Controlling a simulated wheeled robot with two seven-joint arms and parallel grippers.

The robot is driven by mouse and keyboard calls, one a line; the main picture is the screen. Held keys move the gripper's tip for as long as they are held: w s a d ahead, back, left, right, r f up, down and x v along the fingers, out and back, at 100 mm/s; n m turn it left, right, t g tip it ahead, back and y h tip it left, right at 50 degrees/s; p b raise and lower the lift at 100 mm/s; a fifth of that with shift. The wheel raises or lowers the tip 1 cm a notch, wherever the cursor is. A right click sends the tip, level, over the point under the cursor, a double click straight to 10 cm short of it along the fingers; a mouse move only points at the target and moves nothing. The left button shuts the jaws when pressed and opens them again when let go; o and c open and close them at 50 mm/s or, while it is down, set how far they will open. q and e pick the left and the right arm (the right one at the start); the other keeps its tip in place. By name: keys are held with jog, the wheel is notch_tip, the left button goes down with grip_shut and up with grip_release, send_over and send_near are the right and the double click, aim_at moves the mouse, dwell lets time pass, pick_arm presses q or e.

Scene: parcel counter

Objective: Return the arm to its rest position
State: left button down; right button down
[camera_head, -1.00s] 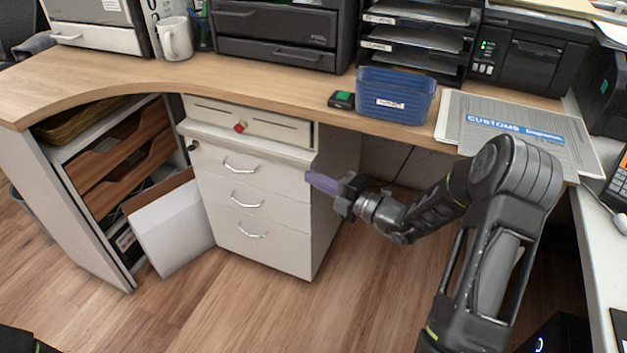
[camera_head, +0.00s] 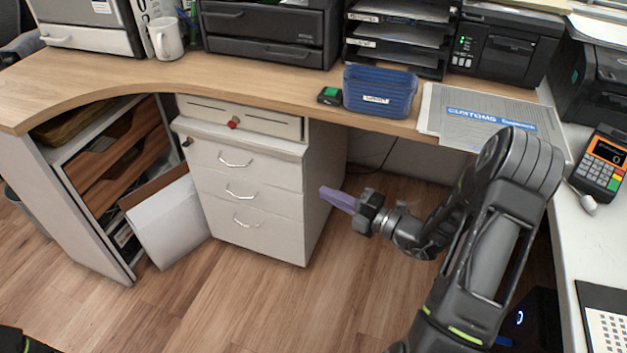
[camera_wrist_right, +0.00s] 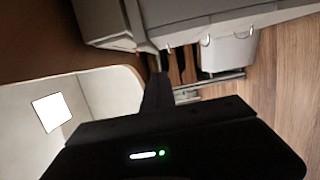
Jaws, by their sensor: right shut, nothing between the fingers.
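My right gripper (camera_head: 338,197) is shut and empty. Its purple-grey fingers point left, in the air in front of the white drawer cabinet (camera_head: 245,190) and below the desk edge; in the head view they show just right of the cabinet. My right arm (camera_head: 480,240) is bent, with its elbow high at the right, over the floor. In the right wrist view the dark gripper (camera_wrist_right: 157,95) points up at the picture's middle. Of my left arm, only a dark bit shows at the bottom left corner of the head view; its gripper is not in view.
The wooden desk (camera_head: 200,85) carries a blue bin (camera_head: 380,92), a green-topped stamp pad (camera_head: 330,96), a mug (camera_head: 166,38) and a customs folder (camera_head: 470,125). A payment terminal (camera_head: 602,162) stands on the white counter (camera_head: 590,245) at right. The wooden floor (camera_head: 260,310) is clear in front.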

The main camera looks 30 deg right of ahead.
jog(key=shift+v, duration=0.75)
jog(key=shift+f, duration=0.1)
